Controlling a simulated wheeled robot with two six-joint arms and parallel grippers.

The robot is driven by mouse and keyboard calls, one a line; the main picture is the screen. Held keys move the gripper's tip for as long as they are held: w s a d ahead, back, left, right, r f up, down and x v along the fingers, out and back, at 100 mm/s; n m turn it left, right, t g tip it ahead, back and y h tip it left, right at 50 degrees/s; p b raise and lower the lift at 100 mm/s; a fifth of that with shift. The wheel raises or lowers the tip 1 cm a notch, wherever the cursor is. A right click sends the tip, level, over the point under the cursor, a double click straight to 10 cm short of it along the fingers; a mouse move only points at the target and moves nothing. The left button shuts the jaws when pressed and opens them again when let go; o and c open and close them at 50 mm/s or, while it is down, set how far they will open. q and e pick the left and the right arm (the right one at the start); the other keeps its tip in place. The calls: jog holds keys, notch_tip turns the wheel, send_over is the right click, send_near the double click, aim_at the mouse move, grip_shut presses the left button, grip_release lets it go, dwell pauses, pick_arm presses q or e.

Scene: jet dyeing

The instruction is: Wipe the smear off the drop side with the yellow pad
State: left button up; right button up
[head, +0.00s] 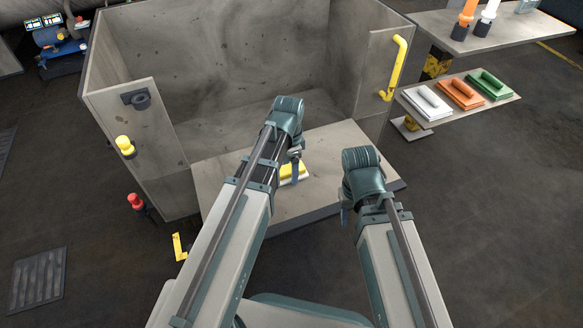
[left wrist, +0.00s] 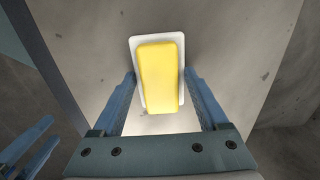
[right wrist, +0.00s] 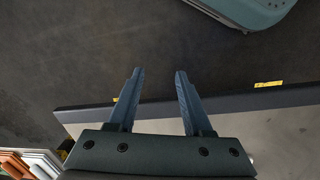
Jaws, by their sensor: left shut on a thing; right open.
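The yellow pad (head: 294,170), a yellow grip on a white base, is over the lowered drop side (head: 325,155), the flat grey panel at the front of the large bin. My left gripper (head: 297,156) is shut on it. The left wrist view shows the pad (left wrist: 161,72) between the fingers, its white face toward the panel; I cannot tell whether it touches. The left arm hides part of the panel. I cannot make out a distinct smear, only small dark specks. My right gripper (right wrist: 158,72) is open and empty near the panel's front right edge.
The bin's walls (head: 215,55) stand behind the panel, with a yellow handle (head: 397,68) at right. A shelf at right holds white (head: 428,101), orange (head: 460,92) and green (head: 490,84) pads. A red knob (head: 135,201) is at left. Floor is open at left.

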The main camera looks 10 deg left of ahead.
pick_arm(q)
jog(key=shift+r+p, duration=2.95)
jog(key=shift+r, duration=0.05)
jog(key=shift+w, duration=0.1)
notch_tip(320, 180, up, 3)
jog(key=p, duration=0.3)
jog(key=shift+a+r, duration=0.1)
